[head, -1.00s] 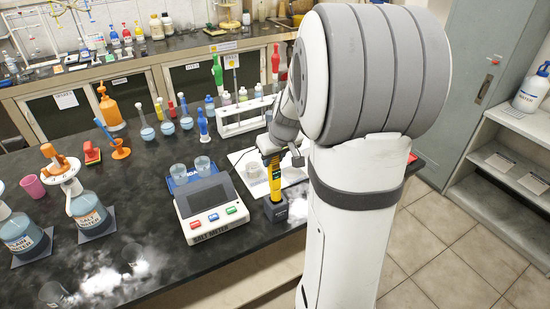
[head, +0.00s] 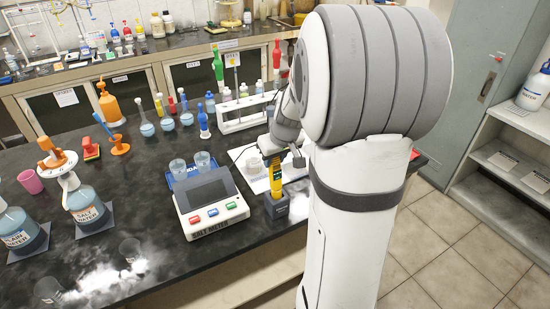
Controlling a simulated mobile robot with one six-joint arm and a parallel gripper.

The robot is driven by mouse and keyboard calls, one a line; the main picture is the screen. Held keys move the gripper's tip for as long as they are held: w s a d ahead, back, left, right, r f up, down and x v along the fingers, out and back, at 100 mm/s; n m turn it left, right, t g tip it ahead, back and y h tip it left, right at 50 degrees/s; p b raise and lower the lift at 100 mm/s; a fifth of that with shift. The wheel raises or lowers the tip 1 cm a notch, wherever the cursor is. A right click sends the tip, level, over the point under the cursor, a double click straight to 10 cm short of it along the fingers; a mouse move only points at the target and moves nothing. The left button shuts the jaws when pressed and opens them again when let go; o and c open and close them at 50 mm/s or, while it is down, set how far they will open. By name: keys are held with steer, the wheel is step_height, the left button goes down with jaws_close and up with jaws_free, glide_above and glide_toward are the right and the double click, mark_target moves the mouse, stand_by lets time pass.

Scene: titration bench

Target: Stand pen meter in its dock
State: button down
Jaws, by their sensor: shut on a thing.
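The yellow pen meter (head: 275,177) stands about upright in the head view, to the right of the salt meter. Its lower end is at the dark dock (head: 276,207), in or just over its top; I cannot tell how deep it sits. My gripper (head: 272,153) is at the pen meter's upper end, shut on it. My arm partly hides the jaws.
The salt meter (head: 211,204) with two beakers behind its screen stands just left of the dock. A white tube rack (head: 243,113) and flasks stand behind. Large bottles (head: 88,208) are at left. White powder and clear glasses lie near the front edge.

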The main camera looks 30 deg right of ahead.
steer(key=shift+f+b, duration=1.15)
steer(key=shift+f, duration=0.1)
steer(key=c, duration=1)
jaws_free()
steer(key=shift+o, duration=0.3)
steer(key=o, duration=0.4)
steer(key=shift+r+p, duration=1.7)
steer(key=shift+r, duration=1.3)
